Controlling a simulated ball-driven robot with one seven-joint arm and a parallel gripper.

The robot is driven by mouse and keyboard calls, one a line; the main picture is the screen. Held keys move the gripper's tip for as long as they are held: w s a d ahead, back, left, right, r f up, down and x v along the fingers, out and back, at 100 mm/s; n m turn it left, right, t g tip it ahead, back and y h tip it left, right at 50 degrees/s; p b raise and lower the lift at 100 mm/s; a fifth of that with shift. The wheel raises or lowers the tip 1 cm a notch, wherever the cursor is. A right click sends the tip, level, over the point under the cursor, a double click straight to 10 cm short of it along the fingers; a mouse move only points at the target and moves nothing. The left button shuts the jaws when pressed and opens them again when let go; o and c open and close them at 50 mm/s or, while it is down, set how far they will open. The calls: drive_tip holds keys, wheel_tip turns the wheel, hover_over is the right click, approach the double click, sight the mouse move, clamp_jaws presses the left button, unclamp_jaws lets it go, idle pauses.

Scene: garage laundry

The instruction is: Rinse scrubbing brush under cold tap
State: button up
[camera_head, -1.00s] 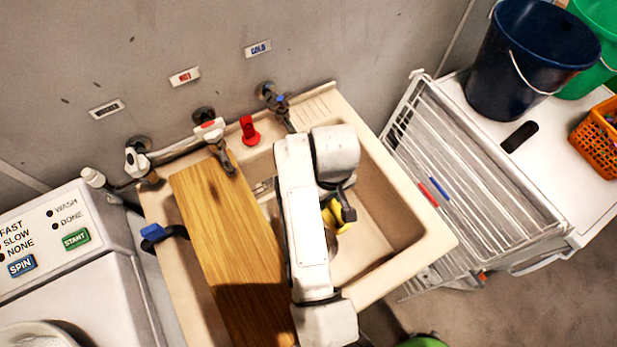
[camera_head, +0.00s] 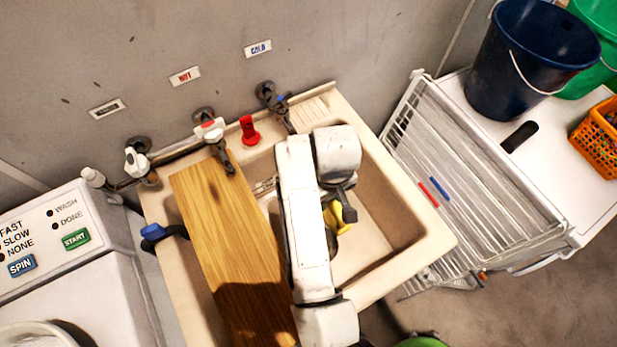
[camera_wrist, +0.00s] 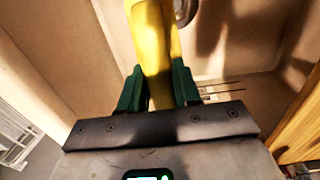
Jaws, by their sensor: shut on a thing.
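The scrubbing brush shows only as a yellow handle (camera_wrist: 153,40) in the wrist view. My gripper (camera_wrist: 158,68) has its green fingers on both sides of that handle and is shut on it. The brush's bristles cannot be made out. In the head view a bit of yellow (camera_head: 340,217) shows beside my arm, inside the basin of the beige sink (camera_head: 395,205), and my arm hides most of the gripper. The cold tap (camera_head: 277,102), with a blue mark, is on the wall above the sink's back edge, under the COLD label (camera_head: 257,48). I cannot see water running.
A wooden board (camera_head: 225,240) covers the sink's left side. The hot tap (camera_head: 211,133) and a red object (camera_head: 249,130) are at the back edge. A white drying rack (camera_head: 480,190) stands close on the right. A washing machine (camera_head: 70,260) is at the left.

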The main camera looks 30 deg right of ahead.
idle(0.3)
drive_tip(key=shift+s+d+r+p, duration=0.15)
drive_tip(key=shift+s+r+p, duration=0.2)
drive_tip(key=shift+s+r, duration=0.8)
drive_tip(key=shift+s+d+r+p, duration=0.1)
drive_tip(key=shift+s+r+p, duration=0.25)
drive_tip(key=shift+s+r, duration=0.75)
drive_tip(key=shift+s+f, duration=0.25)
drive_tip(key=shift+r, duration=0.25)
wheel_tip(320, 180, up, 7)
drive_tip(key=p, duration=0.2)
drive_tip(key=w+f+b, duration=0.1)
drive_tip(key=w+f, duration=0.2)
drive_tip(key=f, duration=0.2)
drive_tip(key=w+f+b, duration=0.2)
drive_tip(key=w+f, duration=0.2)
drive_tip(key=f, duration=0.1)
drive_tip(key=w+f+b, duration=0.2)
drive_tip(key=w+f, duration=0.1)
drive_tip(key=f, duration=0.2)
drive_tip(key=shift+w+a+f, duration=0.2)
drive_tip(key=shift+a+f, duration=0.05)
